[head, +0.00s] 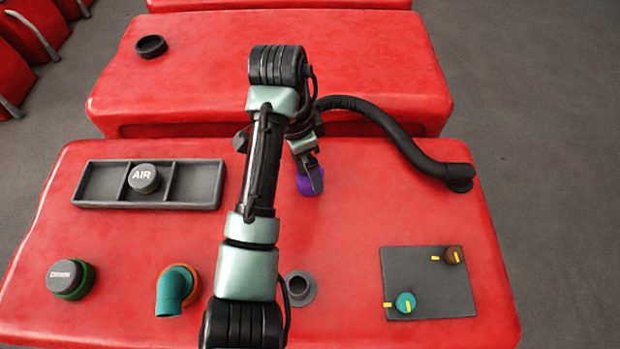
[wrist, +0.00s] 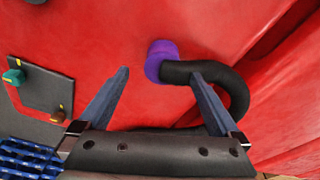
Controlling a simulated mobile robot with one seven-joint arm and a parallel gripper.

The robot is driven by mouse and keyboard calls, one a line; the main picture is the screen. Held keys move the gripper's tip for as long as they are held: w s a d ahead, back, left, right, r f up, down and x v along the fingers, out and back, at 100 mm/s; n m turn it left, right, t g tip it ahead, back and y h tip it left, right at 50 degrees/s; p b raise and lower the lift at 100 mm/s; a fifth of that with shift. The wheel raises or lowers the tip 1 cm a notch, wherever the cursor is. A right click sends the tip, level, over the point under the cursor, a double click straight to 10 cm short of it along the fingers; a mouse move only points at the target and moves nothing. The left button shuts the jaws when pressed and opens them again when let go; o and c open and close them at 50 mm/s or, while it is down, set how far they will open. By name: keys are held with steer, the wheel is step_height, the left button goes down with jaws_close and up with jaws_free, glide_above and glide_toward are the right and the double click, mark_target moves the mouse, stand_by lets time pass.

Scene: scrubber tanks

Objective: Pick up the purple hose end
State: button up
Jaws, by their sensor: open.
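The purple hose end (head: 309,181) lies on the red tank top near the middle, at the end of a black hose (head: 391,128). In the wrist view the purple end (wrist: 156,60) shows ahead of the fingertips and between them, nearer the right finger. The black hose (wrist: 238,87) curves from it behind the right finger. My gripper (wrist: 160,73) is open with nothing between its fingers. In the head view my gripper (head: 314,168) is at the purple end and partly covers it; I cannot tell if they touch.
A black tray (head: 91,185) holds the AIR cap (head: 144,178). The DRAIN cap (head: 71,279), teal elbow (head: 175,290), dark port (head: 300,288) and panel with two knobs (head: 428,278) stand nearer.

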steer(key=f, duration=0.5)
steer(key=shift+w+d+f+b, duration=0.3)
steer(key=shift+w+f+b, duration=0.05)
steer(key=c, duration=1.5)
steer(key=shift+o, duration=0.2)
step_height(320, 180, up, 10)
steer(key=shift+r+p, duration=0.15)
steer(key=shift+p, duration=0.9)
steer(key=shift+r+p, duration=0.5)
steer(key=shift+p, duration=0.05)
steer(key=shift+f, duration=0.1)
